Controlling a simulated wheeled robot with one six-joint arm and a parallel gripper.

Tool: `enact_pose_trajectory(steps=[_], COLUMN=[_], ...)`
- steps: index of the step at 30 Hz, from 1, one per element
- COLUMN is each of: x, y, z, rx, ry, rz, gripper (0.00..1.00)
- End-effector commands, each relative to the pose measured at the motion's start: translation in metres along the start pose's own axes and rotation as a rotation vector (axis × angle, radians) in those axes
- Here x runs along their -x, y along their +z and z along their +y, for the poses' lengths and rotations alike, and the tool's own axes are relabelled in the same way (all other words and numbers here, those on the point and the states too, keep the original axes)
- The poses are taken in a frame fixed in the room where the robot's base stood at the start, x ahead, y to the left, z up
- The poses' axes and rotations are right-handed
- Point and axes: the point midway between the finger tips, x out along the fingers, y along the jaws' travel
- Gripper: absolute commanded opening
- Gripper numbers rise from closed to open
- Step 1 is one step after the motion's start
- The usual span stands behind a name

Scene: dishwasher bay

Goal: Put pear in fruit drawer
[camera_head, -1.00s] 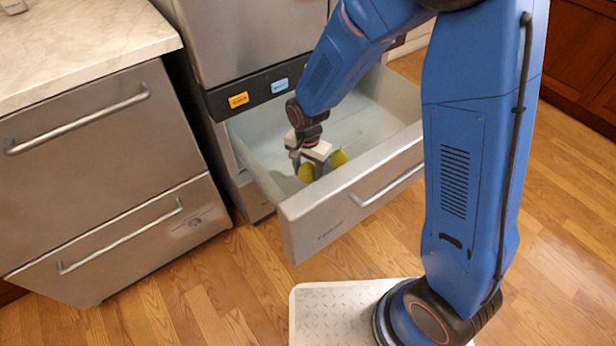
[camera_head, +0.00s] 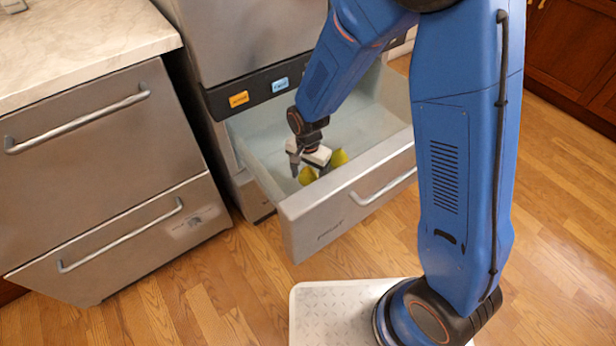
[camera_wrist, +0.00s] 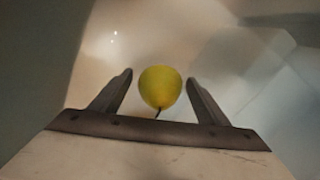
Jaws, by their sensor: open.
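A yellow-green pear (camera_wrist: 160,87) is between my gripper's two dark fingers in the wrist view, its stem toward the palm. A gap shows on each side of it. My gripper (camera_wrist: 160,93) is open. In the head view my gripper (camera_head: 302,163) is low inside the open drawer (camera_head: 352,197). Yellow-green pear shapes show on its near side (camera_head: 307,176) and its right side (camera_head: 339,158). The gripper covers the space between, so I cannot tell whether these are one or two pieces.
An orange label (camera_head: 239,99) and a blue label (camera_head: 280,85) are on the dark strip above the drawer. A steel drawer unit (camera_head: 100,170) with a marble top (camera_head: 80,40) stands at left. Wooden floor (camera_head: 190,290) is clear in front.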

Motion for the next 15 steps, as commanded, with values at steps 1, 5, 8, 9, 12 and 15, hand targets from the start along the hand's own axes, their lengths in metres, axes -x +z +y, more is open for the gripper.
enact_pose_trajectory(steps=[1, 5, 8, 9, 12, 15], x=[0.003, 0.015, 0.031, 0.038, 0.056, 0.074], y=[0.000, 0.000, -0.001, -0.001, 0.000, 0.000], z=[-0.001, -0.001, -0.001, -0.001, -0.001, -0.001], rx=[0.000, 0.000, 0.000, 0.000, 0.000, 0.000], ry=[-0.002, -0.003, -0.004, -0.005, -0.004, -0.004], rz=[0.001, 0.001, 0.002, 0.002, 0.002, 0.002], gripper=[0.69, 0.69, 0.69, 0.69, 0.69, 0.69])
